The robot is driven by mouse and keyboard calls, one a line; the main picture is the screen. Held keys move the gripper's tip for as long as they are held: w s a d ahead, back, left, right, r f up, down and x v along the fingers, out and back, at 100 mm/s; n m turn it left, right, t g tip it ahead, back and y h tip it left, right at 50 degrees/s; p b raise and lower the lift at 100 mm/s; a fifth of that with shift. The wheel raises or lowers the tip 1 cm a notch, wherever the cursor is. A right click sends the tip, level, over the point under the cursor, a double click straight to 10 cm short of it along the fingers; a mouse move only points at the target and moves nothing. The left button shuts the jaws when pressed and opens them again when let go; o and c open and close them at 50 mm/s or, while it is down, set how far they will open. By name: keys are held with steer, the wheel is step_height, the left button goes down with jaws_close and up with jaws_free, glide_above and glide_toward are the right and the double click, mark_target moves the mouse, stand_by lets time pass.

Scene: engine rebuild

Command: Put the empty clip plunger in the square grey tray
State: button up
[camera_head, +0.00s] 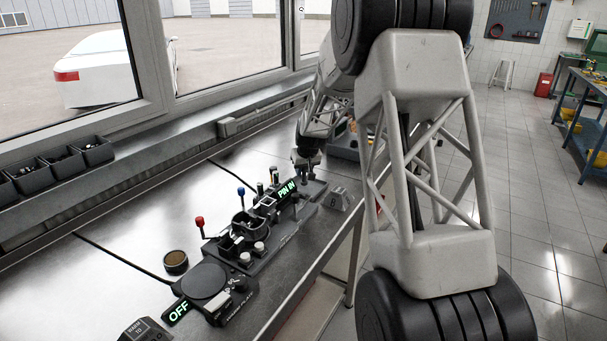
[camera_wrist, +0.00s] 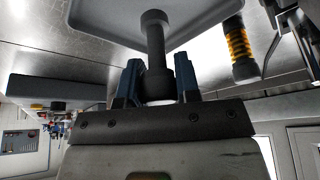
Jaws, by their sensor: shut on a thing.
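In the wrist view my gripper (camera_wrist: 160,75) has its two blue fingers shut on a dark grey plunger (camera_wrist: 155,42), a rod with a wider knob at its far end. A pale ring shows at the plunger's near end, between the fingers. A light grey tray (camera_wrist: 98,18) with a raised rim lies just beyond the plunger, at the top of the view; whether the plunger touches it I cannot tell. In the head view my gripper (camera_head: 306,163) is small, at the far end of the bench fixture, and what it holds is not clear there.
A yellow-and-black spring part (camera_wrist: 238,48) is right of the tray in the wrist view. A dark grey block (camera_wrist: 60,92) is at left. In the head view, the fixture (camera_head: 262,240) with red and blue knobs and a lit "PIN IN" sign (camera_head: 287,190) stands on the metal bench (camera_head: 110,290).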

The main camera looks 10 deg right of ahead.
steer(key=shift+f, duration=0.8)
steer(key=shift+f, duration=0.1)
steer(key=o, duration=1)
steer(key=v, duration=1.2)
steer(key=shift+s, duration=0.1)
